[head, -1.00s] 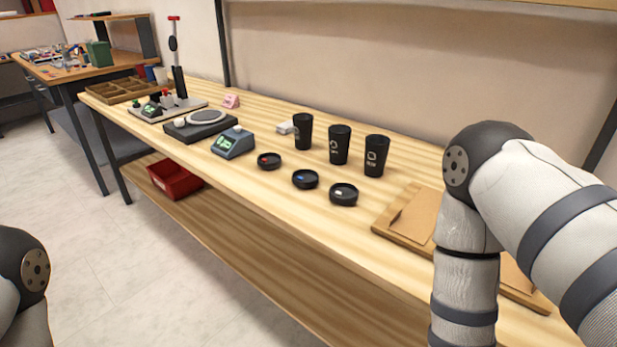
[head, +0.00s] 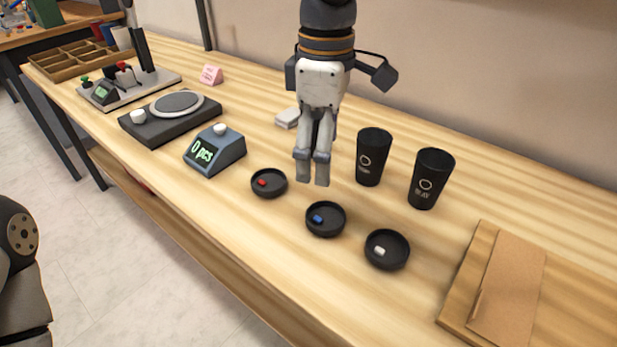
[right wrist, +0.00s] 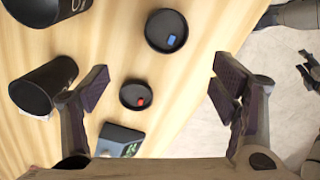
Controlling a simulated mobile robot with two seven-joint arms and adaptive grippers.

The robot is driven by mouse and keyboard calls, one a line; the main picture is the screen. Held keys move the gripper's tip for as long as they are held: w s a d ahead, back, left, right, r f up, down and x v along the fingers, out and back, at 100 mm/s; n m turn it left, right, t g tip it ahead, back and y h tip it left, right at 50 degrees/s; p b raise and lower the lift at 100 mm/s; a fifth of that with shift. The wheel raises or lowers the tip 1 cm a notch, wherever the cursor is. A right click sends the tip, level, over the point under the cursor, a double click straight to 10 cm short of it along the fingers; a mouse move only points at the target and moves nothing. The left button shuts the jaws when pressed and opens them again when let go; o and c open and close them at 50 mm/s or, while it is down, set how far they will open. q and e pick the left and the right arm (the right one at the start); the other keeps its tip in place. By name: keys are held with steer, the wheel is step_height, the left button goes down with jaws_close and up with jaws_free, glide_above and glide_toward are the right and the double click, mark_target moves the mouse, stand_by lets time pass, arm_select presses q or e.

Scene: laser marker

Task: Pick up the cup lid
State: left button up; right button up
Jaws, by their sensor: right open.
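Three round black cup lids lie in a row on the wooden table: one with a red piece (head: 270,185), one with a blue piece (head: 326,222), one with a white piece (head: 386,252). My right gripper (head: 312,182) hangs above the table, behind the red and blue lids, pointing down. In the right wrist view its fingers (right wrist: 163,88) are spread and empty, with the red lid (right wrist: 134,95) between them lower down and the blue lid (right wrist: 166,31) above.
Two black cups (head: 373,158) (head: 432,180) stand right of the gripper; a third is hidden in the head view. A cardboard sheet (head: 508,288) lies at right.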

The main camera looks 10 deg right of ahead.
mark_target(322, 219)
steer(key=f, duration=0.3)
steer(key=s+f, duration=0.1)
steer(key=f, duration=0.7)
steer(key=shift+s+b, duration=0.25)
steer(key=shift+b, duration=0.05)
steer(key=shift+w+f, duration=0.1)
steer(key=shift+f, duration=0.25)
steer(key=c, duration=1.1)
